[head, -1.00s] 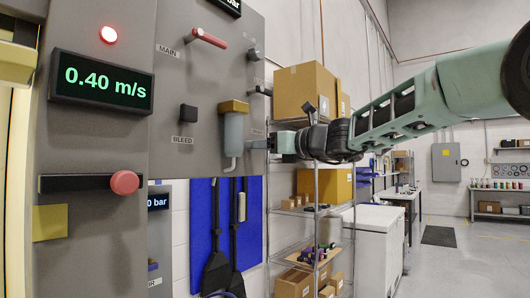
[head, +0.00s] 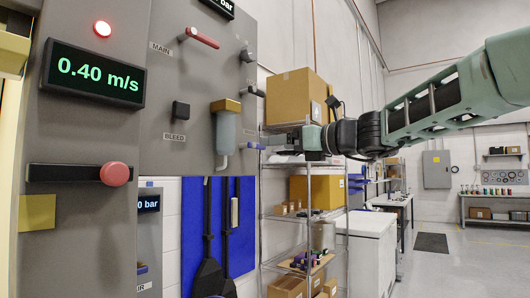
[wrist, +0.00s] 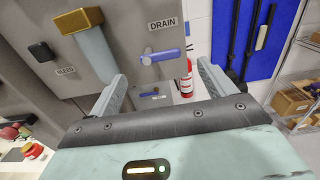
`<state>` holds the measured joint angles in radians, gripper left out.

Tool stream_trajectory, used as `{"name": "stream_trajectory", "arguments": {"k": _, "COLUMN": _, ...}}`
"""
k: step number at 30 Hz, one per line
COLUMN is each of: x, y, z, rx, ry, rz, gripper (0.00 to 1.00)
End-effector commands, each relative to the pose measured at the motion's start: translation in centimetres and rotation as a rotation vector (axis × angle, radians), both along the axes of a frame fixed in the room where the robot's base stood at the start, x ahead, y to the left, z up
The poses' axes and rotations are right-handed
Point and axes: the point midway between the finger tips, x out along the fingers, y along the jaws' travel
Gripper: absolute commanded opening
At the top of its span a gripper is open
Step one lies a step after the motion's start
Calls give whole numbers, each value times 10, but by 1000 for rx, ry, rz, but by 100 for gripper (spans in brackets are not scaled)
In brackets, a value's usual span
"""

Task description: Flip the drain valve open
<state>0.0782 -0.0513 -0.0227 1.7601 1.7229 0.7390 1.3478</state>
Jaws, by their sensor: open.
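The drain valve is a blue lever (wrist: 162,56) under a DRAIN label on the grey panel. It points sideways, roughly level, in the wrist view. In the head view, the blue lever (head: 252,146) sticks out at the panel's lower right, beside the clear cylinder. My gripper (wrist: 161,74) is open and empty, with one finger to either side of the lever as seen in the wrist view. In the head view, my gripper (head: 274,142) is just right of the lever. The gap in depth between fingers and lever is hard to judge.
The BLEED knob (head: 181,110) and red MAIN lever (head: 200,38) share the panel. A fire extinguisher (wrist: 186,78) shows beyond the panel. A wire shelf with boxes (head: 300,95) stands behind my gripper.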

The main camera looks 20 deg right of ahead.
Motion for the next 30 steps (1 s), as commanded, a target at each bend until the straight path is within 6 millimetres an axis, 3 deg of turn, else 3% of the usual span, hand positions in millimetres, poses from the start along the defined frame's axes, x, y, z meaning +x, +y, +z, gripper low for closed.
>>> {"name": "stream_trajectory", "arguments": {"k": 6, "x": -42, "y": -30, "z": -2, "rx": 0, "ry": -3, "rz": -3, "gripper": 83}}
{"name": "stream_trajectory", "arguments": {"k": 13, "x": -69, "y": -50, "z": -1, "rx": 0, "ry": -1, "rz": -1, "gripper": 83}}
{"name": "stream_trajectory", "arguments": {"k": 30, "x": -77, "y": -56, "z": 0, "rx": 0, "ry": 0, "rz": 0, "gripper": 83}}
